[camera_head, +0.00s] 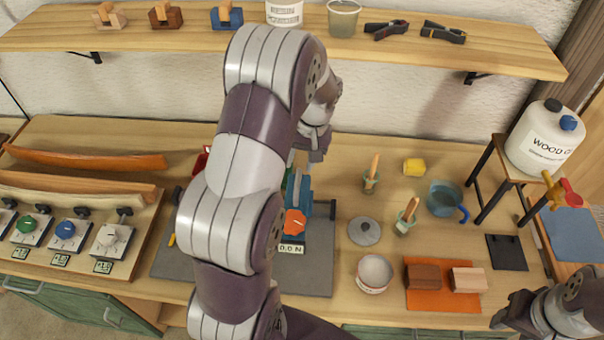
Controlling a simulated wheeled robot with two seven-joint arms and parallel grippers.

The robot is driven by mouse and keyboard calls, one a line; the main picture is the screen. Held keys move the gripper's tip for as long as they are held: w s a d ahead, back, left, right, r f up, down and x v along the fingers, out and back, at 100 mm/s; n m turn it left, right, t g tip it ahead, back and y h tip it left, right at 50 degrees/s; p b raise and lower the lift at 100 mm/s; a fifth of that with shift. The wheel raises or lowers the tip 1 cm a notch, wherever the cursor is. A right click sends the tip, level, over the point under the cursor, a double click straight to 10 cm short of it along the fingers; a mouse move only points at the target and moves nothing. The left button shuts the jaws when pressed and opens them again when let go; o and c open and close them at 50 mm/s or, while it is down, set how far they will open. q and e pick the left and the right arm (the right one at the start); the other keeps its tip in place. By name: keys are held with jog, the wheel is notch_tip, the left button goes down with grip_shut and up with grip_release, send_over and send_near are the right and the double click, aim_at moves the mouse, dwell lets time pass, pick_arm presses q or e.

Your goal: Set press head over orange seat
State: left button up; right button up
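A blue press-like device (306,190) stands on a grey mat (318,255), partly hidden behind my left arm. An orange rounded part (294,222) shows at its front, above a small display (290,249) reading 0.0 N. I cannot tell the press head from the rest, or whether this orange part is the seat. My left gripper (314,150) is above and behind the device; its fingertips are hard to make out, so its opening is unclear. My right arm shows only at the lower right corner, and its gripper cannot be made out clearly.
Two bent laths (90,159) lie at the left above a panel with knobs (65,232). Brushes, a grey lid (364,231), a white tub (374,272), a blue mug (446,198) and wood blocks on an orange mat (440,300) stand right. A glue jug (543,140) is on a stand.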

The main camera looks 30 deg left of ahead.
aim_at(299, 179)
pick_arm(q)
jog(key=f, duration=0.3)
jog(key=f+p, duration=0.1)
jog(key=shift+w+d+f, duration=0.2)
jog(key=shift+w+f, duration=0.1)
jog(key=shift+f, duration=0.1)
jog(key=shift+s+a+f, duration=0.1)
jog(key=shift+f, duration=0.25)
jog(key=shift+s+a+f, duration=0.15)
jog(key=shift+s+a, duration=0.15)
jog(key=shift+a, duration=0.05)
jog(key=shift+w+d, duration=0.2)
jog(key=shift+d, duration=0.05)
grip_shut()
jog(key=s+a, duration=0.6)
jog(key=a, duration=0.6)
jog(key=shift+s+a, duration=0.3)
jog(key=shift+s, duration=0.1)
pick_arm(e)
jog(key=shift+w+d+r, duration=0.4)
jog(key=shift+d+r, duration=0.05)
jog(key=shift+r, duration=0.2)
pick_arm(q)
grip_release()
